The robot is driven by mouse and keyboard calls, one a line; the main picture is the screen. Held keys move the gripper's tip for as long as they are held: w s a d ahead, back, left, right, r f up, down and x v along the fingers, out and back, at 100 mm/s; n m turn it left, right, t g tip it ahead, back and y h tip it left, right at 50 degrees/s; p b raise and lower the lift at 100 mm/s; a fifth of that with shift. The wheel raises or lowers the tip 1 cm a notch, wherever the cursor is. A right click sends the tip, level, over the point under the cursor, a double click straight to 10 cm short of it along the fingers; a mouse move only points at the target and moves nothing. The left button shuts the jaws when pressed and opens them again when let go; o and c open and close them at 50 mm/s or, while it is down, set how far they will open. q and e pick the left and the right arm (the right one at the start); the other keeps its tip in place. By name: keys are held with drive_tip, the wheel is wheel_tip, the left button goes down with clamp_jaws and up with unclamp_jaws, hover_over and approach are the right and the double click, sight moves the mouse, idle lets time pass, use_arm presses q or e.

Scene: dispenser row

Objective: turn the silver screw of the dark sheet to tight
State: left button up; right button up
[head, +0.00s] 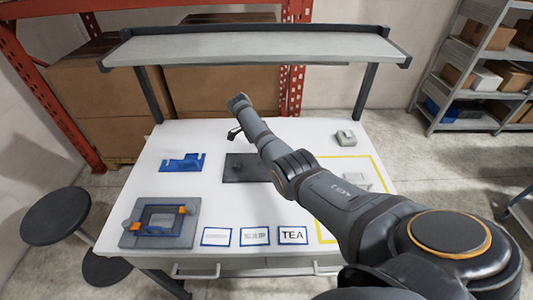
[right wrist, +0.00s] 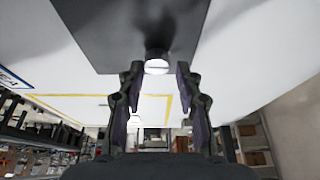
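The dark sheet (head: 240,170) lies flat on the white table, partly hidden behind my right arm in the head view. It also shows in the right wrist view (right wrist: 110,30). The silver screw (right wrist: 157,67) has a bright round head with a slot line and a dark collar, and sits near the sheet's edge in the right wrist view. I cannot make it out in the head view. My right gripper (right wrist: 157,75) is open, with one finger on each side of the screw head and visible gaps between. In the head view the right gripper (head: 235,133) is small. My left gripper is not in view.
A blue bracket (head: 182,163) and a grey plate (head: 186,236) with a blue frame stand at left. A yellow outline (head: 384,175) and a small grey block (head: 345,138) are at right. A shelf (head: 250,48) spans the back.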

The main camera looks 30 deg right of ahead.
drive_tip(key=shift+o, duration=1.4)
drive_tip(key=shift+f, duration=0.1)
drive_tip(key=v, duration=1.2)
